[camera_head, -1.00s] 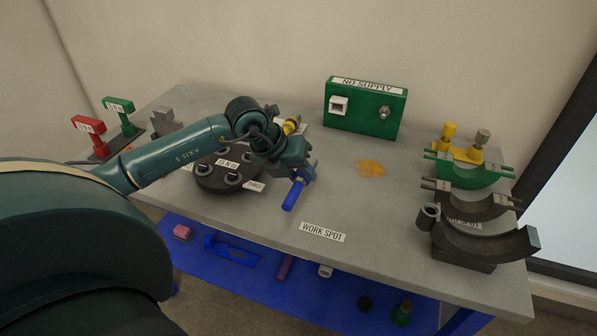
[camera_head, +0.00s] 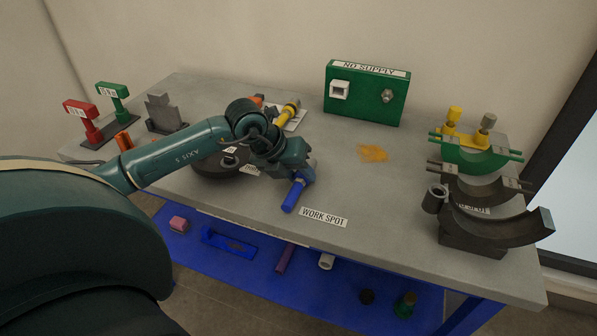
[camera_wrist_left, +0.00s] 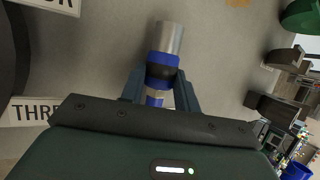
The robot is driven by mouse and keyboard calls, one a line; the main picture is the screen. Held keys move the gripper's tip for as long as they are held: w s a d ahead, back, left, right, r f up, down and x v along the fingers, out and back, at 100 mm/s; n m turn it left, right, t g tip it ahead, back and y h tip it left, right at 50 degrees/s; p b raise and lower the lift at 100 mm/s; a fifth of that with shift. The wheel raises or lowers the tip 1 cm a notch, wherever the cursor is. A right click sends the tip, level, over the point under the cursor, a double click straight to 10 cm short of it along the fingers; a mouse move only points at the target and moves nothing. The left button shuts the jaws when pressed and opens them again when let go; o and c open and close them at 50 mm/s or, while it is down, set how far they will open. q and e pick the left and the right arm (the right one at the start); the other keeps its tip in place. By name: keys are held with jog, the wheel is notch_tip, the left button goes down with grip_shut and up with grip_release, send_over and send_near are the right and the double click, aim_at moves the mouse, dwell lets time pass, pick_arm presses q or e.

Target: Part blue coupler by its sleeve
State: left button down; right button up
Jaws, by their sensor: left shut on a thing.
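The blue coupler (camera_head: 292,197) hangs from my left gripper (camera_head: 303,174), tilted, with its blue end toward the front of the table. In the left wrist view, my left gripper (camera_wrist_left: 160,92) is shut around the coupler. There the coupler shows a silver metal end (camera_wrist_left: 171,38), a blue body and a dark ring (camera_wrist_left: 160,73). The fingers sit on both sides at the ring and the blue part behind it. I cannot tell whether sleeve and body are apart. My right gripper is not in view.
A WORK SPOT label (camera_head: 324,217) lies just right of the coupler on the grey table (camera_head: 400,210). A round dark turntable (camera_head: 213,168) is partly under my arm. Curved holders (camera_head: 492,230) fill the right end.

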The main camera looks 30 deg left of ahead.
pick_arm(q)
jog(key=shift+f, duration=0.15)
jog(key=c, duration=1)
grip_release()
jog(key=shift+c, duration=0.2)
jog(key=shift+o, duration=0.5)
jog(key=shift+s+a+f, duration=0.1)
jog(key=shift+f, duration=0.1)
jog(key=shift+r, duration=0.1)
jog(key=b+v, duration=0.2)
jog(key=v, duration=1.1)
jog(key=shift+r, duration=0.25)
